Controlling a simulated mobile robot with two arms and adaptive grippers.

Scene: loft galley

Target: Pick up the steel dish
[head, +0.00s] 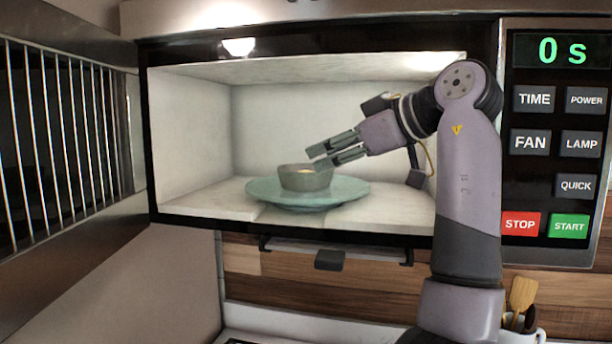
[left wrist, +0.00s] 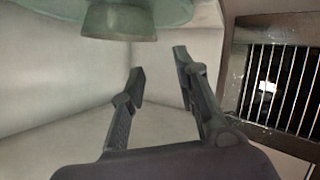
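The steel dish (head: 304,180) is a small grey bowl with something pale inside, standing upright on a green glass plate (head: 262,192) in the open microwave. My left gripper (head: 316,159) is inside the microwave, at the upper right of the dish. Its two fingers are apart with nothing between them, and their tips overlap the dish's right rim area in the head view; I cannot tell whether they touch it. In the left wrist view the dish (left wrist: 122,20) is at the top edge, partly cut off, beyond the open fingers (left wrist: 159,63). My right gripper is not in view.
The microwave's door with its barred window (head: 65,140) stands open at the left. The control panel (head: 556,140) is at the right and reads 0 s. The cavity has free room around the plate. A pot of utensils (head: 522,310) stands below right.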

